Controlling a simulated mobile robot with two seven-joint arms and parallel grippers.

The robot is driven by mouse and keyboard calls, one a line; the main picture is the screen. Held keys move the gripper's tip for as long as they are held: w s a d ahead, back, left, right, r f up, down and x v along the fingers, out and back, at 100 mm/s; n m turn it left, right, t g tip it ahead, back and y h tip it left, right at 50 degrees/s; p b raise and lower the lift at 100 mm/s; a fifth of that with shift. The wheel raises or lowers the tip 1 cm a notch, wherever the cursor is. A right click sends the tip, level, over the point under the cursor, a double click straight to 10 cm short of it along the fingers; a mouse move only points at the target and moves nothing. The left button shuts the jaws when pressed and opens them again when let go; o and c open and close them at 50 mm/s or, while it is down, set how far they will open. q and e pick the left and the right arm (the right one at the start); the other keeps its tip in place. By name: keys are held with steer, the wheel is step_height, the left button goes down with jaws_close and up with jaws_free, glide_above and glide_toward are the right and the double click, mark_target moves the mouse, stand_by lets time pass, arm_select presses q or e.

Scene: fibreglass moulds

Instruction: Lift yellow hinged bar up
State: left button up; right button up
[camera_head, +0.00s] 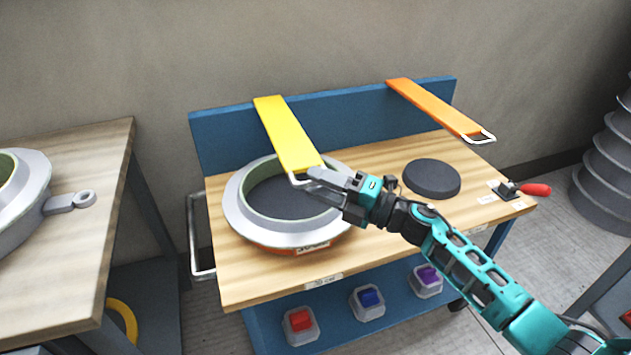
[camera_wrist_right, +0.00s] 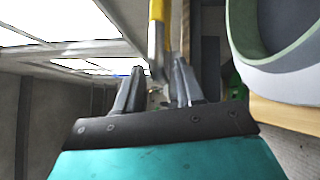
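The yellow hinged bar (camera_head: 287,133) runs from the top of the blue back panel forward over the round grey mould (camera_head: 236,210). It has a pale wire handle (camera_head: 296,181) at its front end. My right gripper (camera_head: 312,180) is at this handle, above the mould's opening. In the right wrist view, the yellow bar (camera_wrist_right: 156,22) points in between the fingers of my right gripper (camera_wrist_right: 160,75). The fingers stand apart with the handle end between them, and gaps show beside it. My left gripper is out of view.
An orange bar (camera_head: 430,105) extends from the panel's right side, above a dark disc (camera_head: 431,178). A red-handled clamp (camera_head: 521,189) sits at the wooden tabletop's (camera_head: 385,255) right edge. Another bench (camera_head: 85,225) with a grey mould (camera_head: 25,210) stands at left.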

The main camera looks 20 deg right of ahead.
steer(key=shift+w+a+r, duration=0.1)
steer(key=shift+w+a, duration=0.3)
steer(key=shift+a, duration=0.05)
jaws_close()
stand_by(0.4)
